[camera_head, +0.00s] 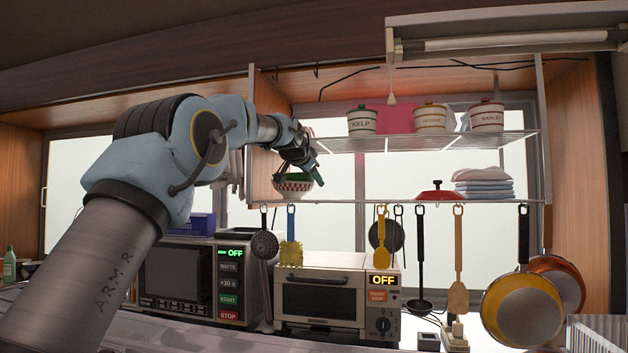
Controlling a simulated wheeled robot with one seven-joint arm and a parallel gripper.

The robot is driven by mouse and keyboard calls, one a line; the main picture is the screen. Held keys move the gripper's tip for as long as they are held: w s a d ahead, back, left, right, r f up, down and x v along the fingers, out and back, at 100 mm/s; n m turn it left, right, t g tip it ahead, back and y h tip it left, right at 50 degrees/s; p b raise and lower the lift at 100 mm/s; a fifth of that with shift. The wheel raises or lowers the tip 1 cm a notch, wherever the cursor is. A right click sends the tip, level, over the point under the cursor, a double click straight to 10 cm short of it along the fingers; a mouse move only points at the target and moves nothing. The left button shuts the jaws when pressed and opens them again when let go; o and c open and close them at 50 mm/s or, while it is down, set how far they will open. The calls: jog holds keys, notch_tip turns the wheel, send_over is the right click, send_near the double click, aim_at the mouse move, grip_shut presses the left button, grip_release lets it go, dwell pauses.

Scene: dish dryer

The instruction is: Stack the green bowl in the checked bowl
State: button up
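The checked bowl (292,188), red and white, stands on the lower shelf of the hanging rack at its left end. The green bowl (292,177) shows as a green band at the top of the checked bowl and appears to sit inside it, upright. My gripper (316,174) reaches in from the upper left, with its fingers pointing down at the right side of the bowls' rims. The fingers are small and dark here, so I cannot tell whether they are open, shut, or touching the green bowl.
The upper shelf (440,143) is close above my gripper and holds several lidded jars. A red-lidded pot (437,191) and folded cloths (483,184) stand farther right on the lower shelf. The rack's left side panel (262,120) is beside the bowls. Utensils hang below.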

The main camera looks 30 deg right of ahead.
jog(key=b+v, duration=0.5)
jog(key=v, duration=0.7)
jog(key=w+a+f+n+g+y, duration=0.1)
jog(key=a+f+n+y, duration=0.25)
jog(key=a+f, duration=0.95)
jog(key=w+a+f+n+g+y, duration=0.1)
jog(key=a+f+n+y, duration=0.25)
jog(key=a+f, duration=0.95)
jog(key=s+a+f+n+g+y, duration=0.1)
jog(key=s+a+f+n, duration=0.3)
jog(key=s+a+f, duration=0.5)
jog(key=s+a+f+n+g+y, duration=0.2)
jog(key=s+a+f+n+g, duration=0.2)
jog(key=s+a+f, duration=0.5)
jog(key=s+f, duration=0.4)
jog(key=f, duration=0.4)
jog(key=shift+s+g, duration=0.3)
jog(key=shift+a+f, duration=0.1)
